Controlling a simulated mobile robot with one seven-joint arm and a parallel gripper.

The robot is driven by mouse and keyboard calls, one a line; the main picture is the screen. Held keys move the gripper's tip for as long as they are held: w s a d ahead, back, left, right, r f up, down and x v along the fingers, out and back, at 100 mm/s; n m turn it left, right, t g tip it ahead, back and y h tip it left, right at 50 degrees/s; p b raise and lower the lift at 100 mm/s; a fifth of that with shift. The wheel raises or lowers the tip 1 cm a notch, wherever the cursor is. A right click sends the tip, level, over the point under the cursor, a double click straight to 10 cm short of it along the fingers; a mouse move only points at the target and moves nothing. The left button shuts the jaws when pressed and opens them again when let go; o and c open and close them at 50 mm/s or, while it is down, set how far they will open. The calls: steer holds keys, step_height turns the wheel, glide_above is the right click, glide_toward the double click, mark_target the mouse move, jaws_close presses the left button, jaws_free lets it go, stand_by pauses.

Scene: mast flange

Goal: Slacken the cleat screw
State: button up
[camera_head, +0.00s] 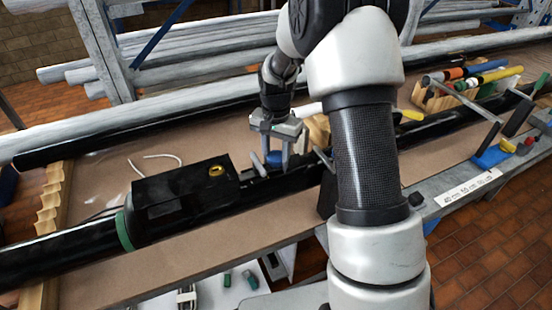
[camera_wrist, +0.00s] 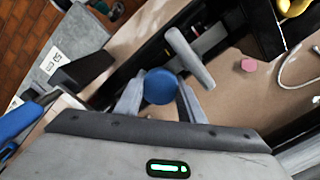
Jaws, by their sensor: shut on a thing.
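My gripper (camera_head: 287,140) points down at the black mast (camera_head: 75,250), just right of a black box on it. It is shut on a blue round piece (camera_wrist: 160,87), which sits between the two grey fingers in the wrist view; it also shows in the head view (camera_head: 275,158). I cannot tell whether this is a tool's handle end or a knob. A grey rounded bar (camera_wrist: 189,60) stands just beyond the blue piece, close to the fingers. The cleat screw cannot be made out; the fingers and blue piece may hide it.
The black box (camera_head: 185,195) has a yellow knob (camera_head: 216,170). A green ring (camera_head: 124,232) circles the mast. Tools stand in a wooden rack (camera_head: 435,100) at right; a blue-handled tool (camera_wrist: 20,120) lies at left in the wrist view.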

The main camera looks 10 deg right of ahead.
steer(key=o, duration=1.1)
steer(key=shift+r, duration=0.1)
steer(key=shift+r+p, duration=1.6)
steer(key=shift+r, duration=0.85)
